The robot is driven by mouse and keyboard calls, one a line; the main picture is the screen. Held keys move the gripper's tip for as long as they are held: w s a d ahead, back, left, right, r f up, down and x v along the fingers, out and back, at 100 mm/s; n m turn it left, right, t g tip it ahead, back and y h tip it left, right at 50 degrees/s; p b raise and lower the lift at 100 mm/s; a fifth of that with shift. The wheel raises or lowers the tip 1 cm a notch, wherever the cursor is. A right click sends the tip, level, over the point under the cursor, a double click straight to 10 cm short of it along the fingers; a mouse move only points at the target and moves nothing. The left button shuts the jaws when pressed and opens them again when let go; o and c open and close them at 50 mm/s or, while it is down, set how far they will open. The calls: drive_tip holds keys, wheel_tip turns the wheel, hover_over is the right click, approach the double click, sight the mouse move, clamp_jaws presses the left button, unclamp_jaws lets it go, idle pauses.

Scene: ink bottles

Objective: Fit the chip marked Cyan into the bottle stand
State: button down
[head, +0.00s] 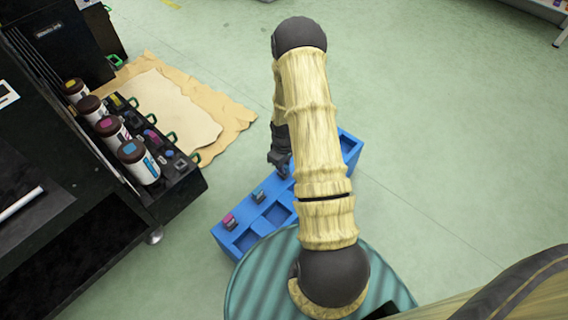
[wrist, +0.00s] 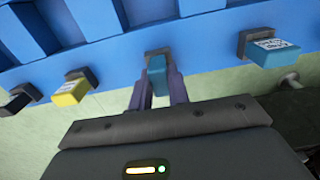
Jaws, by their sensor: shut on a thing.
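My gripper (head: 279,160) is over the blue bin row in the head view, partly behind my arm. In the wrist view my gripper (wrist: 157,80) is shut on a teal-blue chip (wrist: 156,69) with a grey end. That end is close to the blue wall; I cannot tell whether it touches. No marking is readable on it. The bottle stand (head: 184,178) appears to be the black rack at left, holding several bottles, the front one with a cyan patch (head: 137,160). Small coloured chips show along its right side, including a yellow one (head: 115,101).
The blue bin row (head: 219,233) carries a magenta chip (head: 230,222) and a cyan-blue chip (head: 258,196). The wrist view shows a black chip (wrist: 20,99), a yellow chip (wrist: 71,92) and another teal chip (wrist: 273,52). Brown paper (head: 235,118) lies behind; the right floor is clear.

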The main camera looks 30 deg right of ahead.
drive_tip(key=shift+f, duration=0.15)
idle(0.4)
drive_tip(key=c, duration=1.3)
unclamp_jaws()
drive_tip(key=shift+o, duration=0.2)
drive_tip(key=shift+p, duration=0.35)
drive_tip(key=shift+r+p, duration=3.3)
drive_tip(key=shift+r, duration=0.3)
